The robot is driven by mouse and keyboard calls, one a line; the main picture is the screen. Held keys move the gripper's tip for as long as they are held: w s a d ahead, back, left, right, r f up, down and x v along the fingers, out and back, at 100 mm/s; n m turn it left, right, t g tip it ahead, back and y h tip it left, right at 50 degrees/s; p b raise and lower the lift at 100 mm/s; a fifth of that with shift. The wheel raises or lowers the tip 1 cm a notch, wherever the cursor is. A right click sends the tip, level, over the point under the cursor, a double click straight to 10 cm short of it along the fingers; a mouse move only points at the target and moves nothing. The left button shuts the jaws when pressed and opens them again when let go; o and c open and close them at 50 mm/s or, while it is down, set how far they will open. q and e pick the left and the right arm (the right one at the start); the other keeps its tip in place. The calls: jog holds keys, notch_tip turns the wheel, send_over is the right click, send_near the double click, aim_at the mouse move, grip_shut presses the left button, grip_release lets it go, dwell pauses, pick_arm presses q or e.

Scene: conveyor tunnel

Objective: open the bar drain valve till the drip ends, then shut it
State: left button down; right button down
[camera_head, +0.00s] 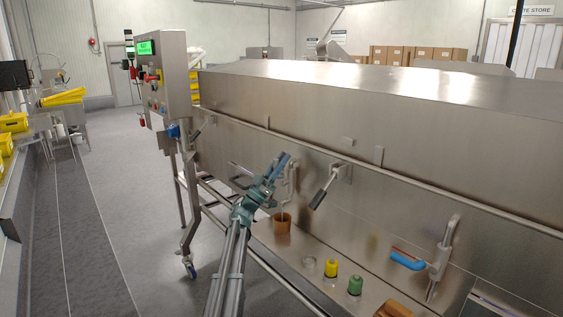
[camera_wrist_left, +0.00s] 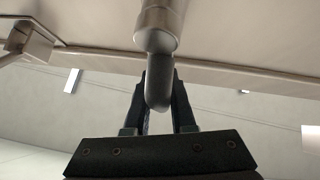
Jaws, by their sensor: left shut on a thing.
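My left gripper (camera_head: 281,163) reaches up to the steel side of the long machine. Its fingers are at a pipe valve (camera_head: 293,178), partly hidden behind them. In the left wrist view the fingers (camera_wrist_left: 159,108) are shut on a dark rounded valve handle (camera_wrist_left: 158,88), which extends from a metal stem (camera_wrist_left: 157,28). A brown cup (camera_head: 282,221) stands on the ledge below this valve. A second valve with a black lever (camera_head: 321,190) is just right of the gripper. I cannot make out any drip. My right gripper is not in view.
Another valve with a blue handle (camera_head: 408,259) is farther right. A clear glass (camera_head: 308,266), a yellow bottle (camera_head: 330,268) and a green bottle (camera_head: 355,285) stand on the ledge. A control box (camera_head: 173,78) stands at the machine's left end. The floor to the left is free.

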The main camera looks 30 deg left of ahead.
pick_arm(q)
jog(key=c, duration=0.8)
grip_release()
jog(key=shift+o, duration=0.2)
jog(key=b+v, duration=1)
jog(key=v, duration=0.3)
jog(key=shift+s+a+f, duration=0.15)
jog(key=shift+s+f, duration=0.1)
jog(key=shift+s, duration=0.05)
